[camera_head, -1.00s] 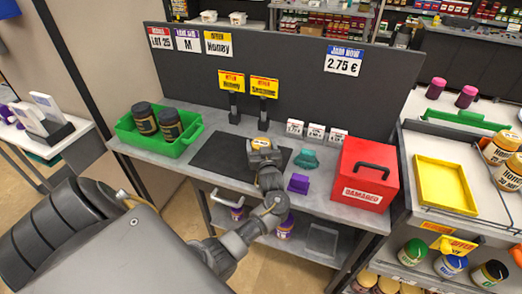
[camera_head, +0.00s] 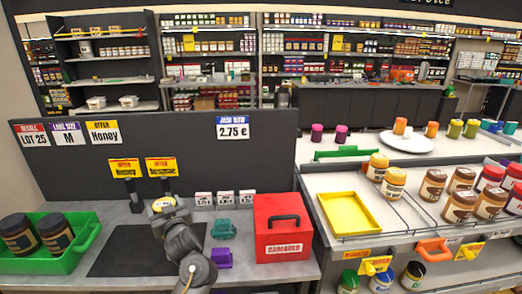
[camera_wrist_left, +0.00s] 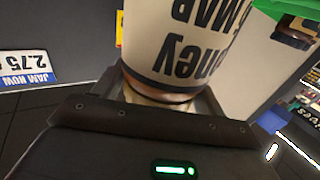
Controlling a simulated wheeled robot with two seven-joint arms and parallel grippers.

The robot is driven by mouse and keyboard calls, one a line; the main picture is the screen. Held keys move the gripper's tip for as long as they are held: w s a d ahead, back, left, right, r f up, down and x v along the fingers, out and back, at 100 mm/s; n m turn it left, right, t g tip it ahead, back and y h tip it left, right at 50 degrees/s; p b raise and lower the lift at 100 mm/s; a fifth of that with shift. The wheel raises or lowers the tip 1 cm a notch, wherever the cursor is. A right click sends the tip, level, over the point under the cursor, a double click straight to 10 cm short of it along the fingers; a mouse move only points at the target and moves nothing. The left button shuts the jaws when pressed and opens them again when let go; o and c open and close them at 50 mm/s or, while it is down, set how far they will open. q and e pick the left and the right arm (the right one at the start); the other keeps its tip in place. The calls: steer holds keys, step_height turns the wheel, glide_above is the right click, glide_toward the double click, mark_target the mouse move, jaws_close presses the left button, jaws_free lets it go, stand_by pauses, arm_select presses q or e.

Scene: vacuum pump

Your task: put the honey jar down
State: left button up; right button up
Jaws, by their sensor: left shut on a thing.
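My left gripper (camera_head: 168,213) is shut on the honey jar (camera_wrist_left: 190,40), whose pale label with dark print shows upside down in the left wrist view. In the head view, only the yellowish top of the honey jar (camera_head: 163,204) shows above the gripper. Jar and gripper are at the back right part of the black mat (camera_head: 130,252) on the grey table (camera_head: 125,215). The gripper hides the jar's base, so I cannot tell whether it touches the surface. My right gripper is not in view.
A green crate (camera_head: 80,248) with two dark jars stands left of the mat. Right of the gripper are a teal object (camera_head: 223,229), a purple object (camera_head: 221,258) and a red box (camera_head: 283,228). Small price cards (camera_head: 225,200) and a dark panel (camera_head: 230,165) stand behind.

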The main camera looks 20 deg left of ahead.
arm_select(q)
steer(key=shift+w+d, duration=0.2)
steer(key=s+d+r+m+t+h, duration=0.1)
steer(key=d+r+m+t+h, duration=0.5)
steer(key=d, duration=0.6)
steer(key=s+d+f+m+h+b, duration=0.1)
steer(key=s+d+m+h, duration=0.3)
steer(key=s+d+h, duration=0.3)
steer(key=s+d, duration=0.3)
steer(key=d, duration=0.1)
steer(key=shift+s+d+f+h, duration=0.15)
steer(key=shift+s+f+h, duration=0.15)
steer(key=shift+h, duration=0.1)
steer(key=shift+s+d+f, duration=0.1)
steer(key=shift+s+f, duration=0.15)
steer(key=shift+f, duration=0.25)
steer(key=shift+s+d+f, duration=0.1)
steer(key=shift+s+f, duration=0.15)
steer(key=shift+f, duration=0.25)
steer(key=shift+c, duration=1.2)
steer(key=shift+s+f, duration=0.15)
steer(key=shift+f, duration=0.2)
steer(key=shift+a, duration=0.1)
jaws_close()
